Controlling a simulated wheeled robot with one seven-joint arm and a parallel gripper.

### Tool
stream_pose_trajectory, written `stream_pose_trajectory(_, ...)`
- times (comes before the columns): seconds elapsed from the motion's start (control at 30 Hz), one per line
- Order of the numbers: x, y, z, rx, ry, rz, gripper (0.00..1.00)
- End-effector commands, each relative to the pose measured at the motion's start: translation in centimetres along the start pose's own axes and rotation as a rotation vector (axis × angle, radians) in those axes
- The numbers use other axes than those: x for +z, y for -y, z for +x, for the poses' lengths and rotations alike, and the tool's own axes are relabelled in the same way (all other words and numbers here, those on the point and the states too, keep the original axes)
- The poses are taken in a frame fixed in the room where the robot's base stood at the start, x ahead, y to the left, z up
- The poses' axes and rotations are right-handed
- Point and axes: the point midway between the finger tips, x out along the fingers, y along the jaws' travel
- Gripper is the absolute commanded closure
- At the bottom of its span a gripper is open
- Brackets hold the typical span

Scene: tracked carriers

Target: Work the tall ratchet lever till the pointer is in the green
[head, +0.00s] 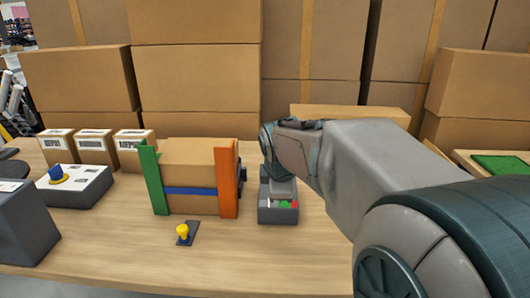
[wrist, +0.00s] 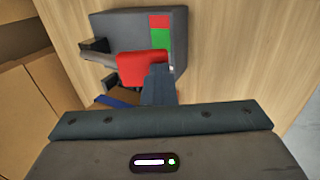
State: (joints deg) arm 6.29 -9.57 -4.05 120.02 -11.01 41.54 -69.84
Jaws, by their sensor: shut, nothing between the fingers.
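The ratchet unit is a dark grey box (head: 278,214) on the table, right of the strapped carton in the head view. It also shows at the top of the wrist view (wrist: 120,28), with a gauge strip (wrist: 160,38) coloured red and green. A red block-like part (wrist: 143,68), which looks like the lever's grip, stands out from the box on a grey bar. My gripper (wrist: 160,82) is shut and empty, its fingers right beside the red part; I cannot tell whether they touch. The pointer cannot be made out. In the head view my arm hides the lever.
A carton (head: 190,165) with a blue strap stands between green (head: 153,178) and orange (head: 227,182) posts, close left of the unit. A yellow knob (head: 183,231) sits in front. Large cartons line the back. The table front right of the knob is clear.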

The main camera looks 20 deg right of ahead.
Motion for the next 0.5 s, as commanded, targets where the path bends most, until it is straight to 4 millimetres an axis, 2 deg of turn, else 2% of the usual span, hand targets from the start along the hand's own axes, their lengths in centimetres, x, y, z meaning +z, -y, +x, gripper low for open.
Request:
stream_pose_trajectory(0.07,0.0,0.5,0.5,-0.015,0.002,-0.002,1.0)
stream_pose_trajectory(0.23,-0.1,0.3,-0.3,-0.014,0.002,-0.002,1.0)
stream_pose_trajectory(0.5,0.0,-0.7,-5.0,0.002,0.001,0.004,1.0)
